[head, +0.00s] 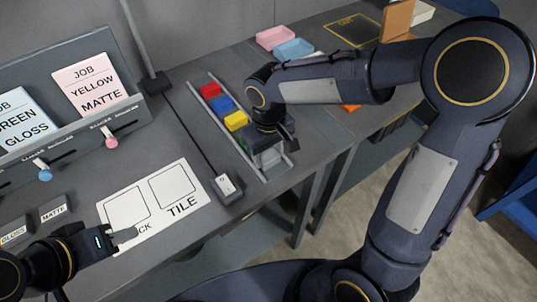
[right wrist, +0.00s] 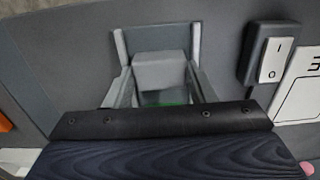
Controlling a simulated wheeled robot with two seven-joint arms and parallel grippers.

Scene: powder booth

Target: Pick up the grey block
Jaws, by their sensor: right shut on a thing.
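The grey block (head: 268,159) sits at the near end of a narrow two-rail rack (head: 283,176), in line with the red (head: 210,90), blue (head: 222,104) and yellow (head: 236,121) blocks. My right gripper (head: 270,143) is over it from above, shut on it, and hides part of it. In the right wrist view the grey block (right wrist: 160,72) shows between the two fingers. It still appears to be between the rails. My left gripper (head: 124,237) is over the lower left edge of the white card; its jaw opening is unclear.
A white card (head: 183,213) marked TILE lies on the bench, with a switch box (head: 227,186) and cable right of it. A job-card holder (head: 60,140) stands at left. Pink (head: 275,38) and blue (head: 294,48) trays lie at the back. The bench's front edge is close to the rack.

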